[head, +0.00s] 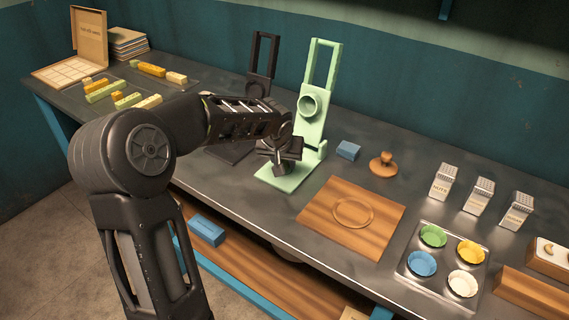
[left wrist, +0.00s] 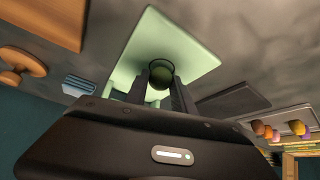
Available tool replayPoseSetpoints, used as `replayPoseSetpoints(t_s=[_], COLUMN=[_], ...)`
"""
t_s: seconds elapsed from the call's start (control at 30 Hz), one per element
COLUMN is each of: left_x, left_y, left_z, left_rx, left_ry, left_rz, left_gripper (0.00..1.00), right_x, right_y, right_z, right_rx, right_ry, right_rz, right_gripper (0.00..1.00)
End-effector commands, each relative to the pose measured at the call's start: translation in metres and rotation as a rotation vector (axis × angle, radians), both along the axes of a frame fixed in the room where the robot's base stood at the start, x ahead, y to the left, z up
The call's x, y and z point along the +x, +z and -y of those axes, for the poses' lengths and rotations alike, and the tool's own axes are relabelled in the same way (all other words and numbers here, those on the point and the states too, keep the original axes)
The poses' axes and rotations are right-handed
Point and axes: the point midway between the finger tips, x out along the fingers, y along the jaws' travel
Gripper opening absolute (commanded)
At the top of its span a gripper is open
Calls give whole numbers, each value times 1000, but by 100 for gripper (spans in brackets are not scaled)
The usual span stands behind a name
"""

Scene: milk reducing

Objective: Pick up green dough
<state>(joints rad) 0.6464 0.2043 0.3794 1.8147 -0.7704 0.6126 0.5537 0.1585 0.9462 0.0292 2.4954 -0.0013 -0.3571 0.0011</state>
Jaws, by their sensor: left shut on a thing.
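My left gripper (head: 280,165) is low over the base of the light green press (head: 314,130) in the head view. In the left wrist view my left gripper (left wrist: 161,80) has its fingers close together, shut on a rounded green piece, the green dough (left wrist: 156,95). The fingers and palm hide part of the dough, and I cannot make it out in the head view. The press's pale green base (left wrist: 190,40) lies beyond the fingertips. I cannot tell whether the dough touches it. My right gripper is in neither view.
A black press (head: 262,65) stands left of the green one. A wooden board (head: 385,230), a blue block (head: 348,150) and a wooden stamp (head: 383,164) are to the right. A metal tray (head: 445,280) holds several coloured cups. Coloured bars (head: 103,91) lie at the far left.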

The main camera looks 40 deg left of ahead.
Motion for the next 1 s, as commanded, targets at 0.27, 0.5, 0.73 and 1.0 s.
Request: replayPoseSetpoints(t_s=[0.27, 0.5, 0.73, 1.0], left_x=[1, 1, 0, 0], left_y=[48, 87, 94, 94], left_z=[0, 0, 0, 0], left_rx=[0, 0, -1, 0], left_ry=[0, 0, 0, 0], left_rz=[6, 4, 1, 1], left_gripper=[0, 0, 0, 0], right_x=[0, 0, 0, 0], right_y=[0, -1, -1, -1], right_z=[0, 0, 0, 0], right_rx=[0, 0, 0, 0], right_ry=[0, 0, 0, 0], right_rz=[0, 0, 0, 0], right_gripper=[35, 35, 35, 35])
